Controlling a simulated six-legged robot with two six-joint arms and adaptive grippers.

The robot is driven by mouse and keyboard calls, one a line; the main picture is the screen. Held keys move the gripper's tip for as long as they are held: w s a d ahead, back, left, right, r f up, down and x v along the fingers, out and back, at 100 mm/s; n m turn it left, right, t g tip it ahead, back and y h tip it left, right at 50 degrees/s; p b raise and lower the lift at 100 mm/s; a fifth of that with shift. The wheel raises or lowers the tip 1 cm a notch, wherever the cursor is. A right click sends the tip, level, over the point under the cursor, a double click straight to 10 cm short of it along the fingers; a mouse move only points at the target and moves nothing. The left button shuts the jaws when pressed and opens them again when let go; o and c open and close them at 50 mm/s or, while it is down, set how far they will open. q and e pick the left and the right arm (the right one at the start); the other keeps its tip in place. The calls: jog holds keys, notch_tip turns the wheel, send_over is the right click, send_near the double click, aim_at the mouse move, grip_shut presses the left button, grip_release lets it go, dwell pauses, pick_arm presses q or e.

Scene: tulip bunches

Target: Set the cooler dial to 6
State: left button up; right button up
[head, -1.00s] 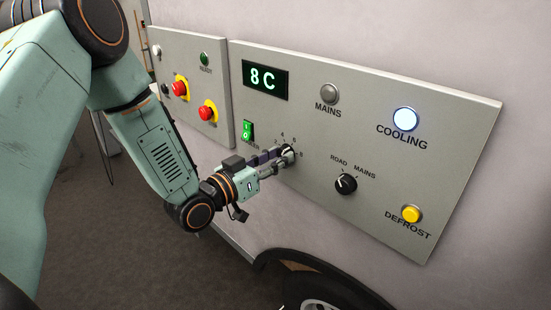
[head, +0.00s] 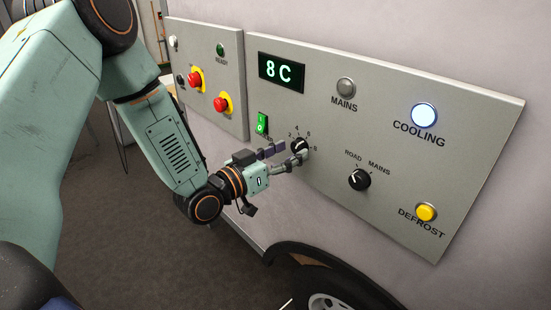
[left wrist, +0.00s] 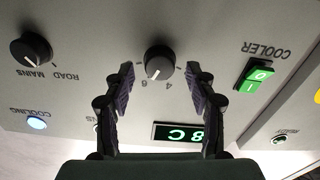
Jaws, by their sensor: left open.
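The cooler dial (head: 299,146) is a round black knob on the grey panel (head: 400,215), with numbers around it. It also shows in the left wrist view (left wrist: 159,60), upside down, with its white mark pointing toward the numbers at about the 6. The small numbers are hard to read. My left gripper (head: 289,157) is open in front of the dial, one finger on either side. In the left wrist view the open fingers (left wrist: 160,85) leave a clear gap between them and the dial. My right gripper is not in view.
The display (head: 281,72) reads 8 C. A green rocker switch (head: 262,123) is left of the dial, and the road/mains knob (head: 359,179) is right of it. The cooling lamp (head: 424,115) is lit. A yellow defrost button (head: 426,212) and red buttons (head: 221,103) are farther off.

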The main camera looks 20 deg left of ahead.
pick_arm(q)
jog(key=v, duration=0.6)
jog(key=shift+s, duration=0.25)
jog(key=shift+a, duration=0.1)
dwell(0.4)
jog(key=s+d+f+n+g+y+b, duration=0.15)
jog(key=s+f+g, duration=0.35)
jog(key=f, duration=0.6)
jog(key=s+f+n+g+y+b, duration=0.25)
jog(key=s+f+g, duration=0.2)
jog(key=f, duration=0.65)
jog(key=s+f+g+y+b, duration=0.1)
jog(key=s+f+g+b, duration=0.2)
jog(key=s+f, duration=0.5)
jog(key=s+f+g+y+b, duration=0.1)
jog(key=s+f+g+b, duration=0.2)
jog(key=s+f, duration=0.6)
jog(key=s+g, duration=0.1)
jog(key=s, duration=0.4)
jog(key=shift+s+d+m+y, duration=0.2)
jog(key=shift+d+m+y, duration=0.1)
jog(key=shift+m+y, duration=0.1)
